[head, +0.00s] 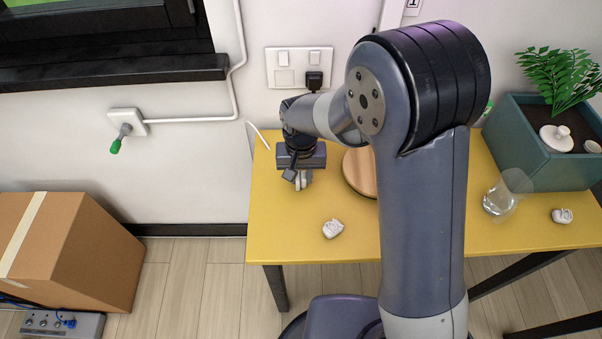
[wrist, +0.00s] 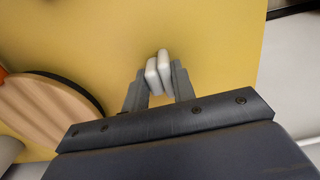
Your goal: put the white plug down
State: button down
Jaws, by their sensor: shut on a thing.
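My gripper (head: 300,183) is over the left part of the yellow table (head: 290,225), pointing down. It is shut on the white plug, which shows between the two fingers in the wrist view (wrist: 158,72). In the head view only a small pale part of the plug shows below the fingers. I cannot tell whether the plug touches the tabletop.
A round wooden board (head: 358,172) lies to the right, partly behind my arm. A small white object (head: 333,229) lies near the front edge, with a glass (head: 502,198), another white item (head: 562,216) and a green planter (head: 540,150) farther right. A wall socket panel (head: 285,77) is behind.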

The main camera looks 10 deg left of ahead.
aim_at(301, 175)
jog(key=c, duration=1.2)
grip_release()
jog(key=shift+o, duration=0.2)
jog(key=shift+r+p, duration=0.4)
jog(key=shift+r, duration=0.15)
notch_tip(301, 175, up, 12)
notch_tip(301, 175, down, 13)
jog(key=shift+f+b, duration=0.1)
jog(key=shift+b, duration=0.35)
jog(key=shift+r, duration=0.3)
